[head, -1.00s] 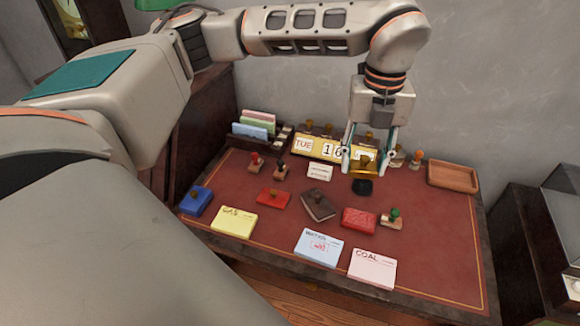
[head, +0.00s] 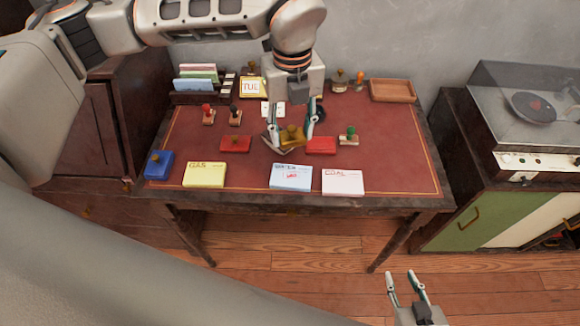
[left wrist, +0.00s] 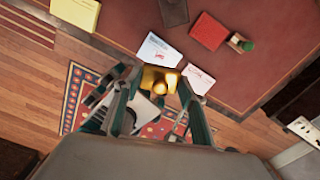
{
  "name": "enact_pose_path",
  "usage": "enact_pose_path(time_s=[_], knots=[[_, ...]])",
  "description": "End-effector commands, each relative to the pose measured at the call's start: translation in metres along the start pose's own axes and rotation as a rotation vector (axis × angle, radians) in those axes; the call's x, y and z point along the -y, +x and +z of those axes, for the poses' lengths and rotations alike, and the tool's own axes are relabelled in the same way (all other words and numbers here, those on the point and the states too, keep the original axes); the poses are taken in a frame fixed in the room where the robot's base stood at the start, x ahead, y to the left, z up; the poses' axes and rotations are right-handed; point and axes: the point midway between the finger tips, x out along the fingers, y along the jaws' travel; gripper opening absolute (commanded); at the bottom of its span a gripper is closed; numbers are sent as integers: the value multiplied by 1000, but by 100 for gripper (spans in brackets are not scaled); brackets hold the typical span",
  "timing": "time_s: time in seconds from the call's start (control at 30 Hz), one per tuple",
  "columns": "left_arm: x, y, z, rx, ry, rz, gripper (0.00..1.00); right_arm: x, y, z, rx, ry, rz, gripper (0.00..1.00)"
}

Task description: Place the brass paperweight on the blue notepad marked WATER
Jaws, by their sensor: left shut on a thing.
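The brass paperweight (head: 291,135) is gripped between the fingers of my left gripper (head: 292,137), held over the red desk top on the far side of the blue notepad. In the left wrist view, the shiny brass paperweight (left wrist: 159,79) shows between the fingers, close to the notepad in the picture. The blue notepad marked WATER (head: 291,178) lies flat at the desk's front edge, with a red stamp mark on it. It also shows in the left wrist view (left wrist: 159,51). My right gripper (head: 401,275) is open and empty, low at the bottom right.
A yellow GAS pad (head: 204,174) lies left of the blue notepad, a pink COAL pad (head: 343,182) right of it. Red blocks (head: 236,144), a green-knobbed stamp (head: 350,136) and a wooden tray (head: 392,90) stand on the desk. A record player (head: 535,110) stands to the right.

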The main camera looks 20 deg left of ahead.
Motion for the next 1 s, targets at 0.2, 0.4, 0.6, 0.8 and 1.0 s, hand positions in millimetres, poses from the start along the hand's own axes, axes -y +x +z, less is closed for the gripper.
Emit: enact_pose_path(time_s=[0.2, 0.4, 0.6, 0.8, 1.0], knots=[[-1, 52, -1, -3, 1, 2, 6, -1, 0, -2, -3, 0, 1, 33], [0, 82, 0, 0, 0, -2, 6, -1, -1, -3, -4, 0, 1, 33], [0, 92, 0, 1, 0, -1, 6, -1, -1, -3, -4, 0, 1, 33], [0, 119, 0, -1, -1, 1, 6, -1, 0, -3, -4, 0, 1, 33], [0, 131, 0, 1, 0, -2, 6, 0, 0, -2, -3, 0, 1, 33]])
